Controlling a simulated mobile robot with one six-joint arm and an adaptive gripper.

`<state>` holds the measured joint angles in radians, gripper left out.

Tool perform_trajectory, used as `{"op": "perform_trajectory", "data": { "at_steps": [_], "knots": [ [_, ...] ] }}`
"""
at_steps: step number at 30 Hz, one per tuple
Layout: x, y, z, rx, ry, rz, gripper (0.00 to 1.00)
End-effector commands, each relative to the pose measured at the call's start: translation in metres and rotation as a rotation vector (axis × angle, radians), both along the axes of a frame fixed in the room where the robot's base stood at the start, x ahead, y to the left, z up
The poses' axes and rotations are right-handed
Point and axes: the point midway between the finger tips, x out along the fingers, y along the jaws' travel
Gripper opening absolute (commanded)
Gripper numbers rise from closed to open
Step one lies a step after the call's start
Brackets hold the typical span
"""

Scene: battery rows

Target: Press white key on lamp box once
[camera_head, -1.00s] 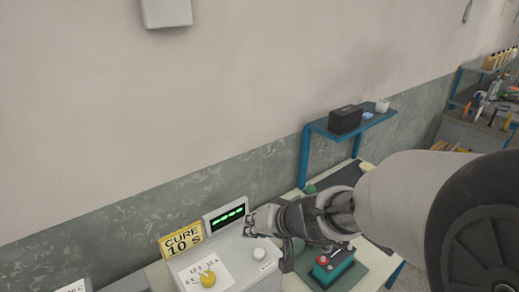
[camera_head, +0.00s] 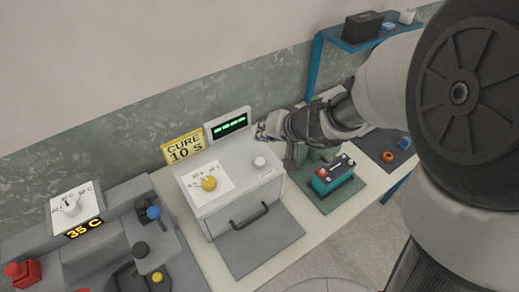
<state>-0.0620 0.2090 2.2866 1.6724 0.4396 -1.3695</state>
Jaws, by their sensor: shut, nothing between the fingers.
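The lamp box (camera_head: 236,193) is a pale grey box on the bench, with a yellow "CURE 10 S" sign, a green lit display (camera_head: 229,125) and a yellow dial (camera_head: 209,183). Its white round key (camera_head: 260,162) is on the right of the top face and looks unpressed. My gripper (camera_head: 262,131) is shut and empty, behind and above the white key near the right end of the display. It looks apart from the key, though its exact height is unclear. My arm comes in from the right.
Left of the box is a grey station (camera_head: 128,235) with a white dial, a "35 C" readout and red and blue knobs. To the right, a green device (camera_head: 333,180) with a red knob stands on a mat. A blue shelf (camera_head: 365,38) is behind.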

Motion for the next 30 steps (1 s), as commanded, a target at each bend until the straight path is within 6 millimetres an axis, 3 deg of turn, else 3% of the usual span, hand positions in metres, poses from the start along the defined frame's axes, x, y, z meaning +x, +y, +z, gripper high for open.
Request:
{"op": "perform_trajectory", "data": {
  "at_steps": [9, 15, 30],
  "knots": [
    [0.000, 0.000, -0.050, 0.001, 0.002, -0.001, 0.00],
    [0.000, 0.000, -0.070, 0.000, 0.000, 0.000, 0.00],
    [0.000, 0.000, -0.073, 0.001, 0.000, -0.001, 0.00]
  ]
}}
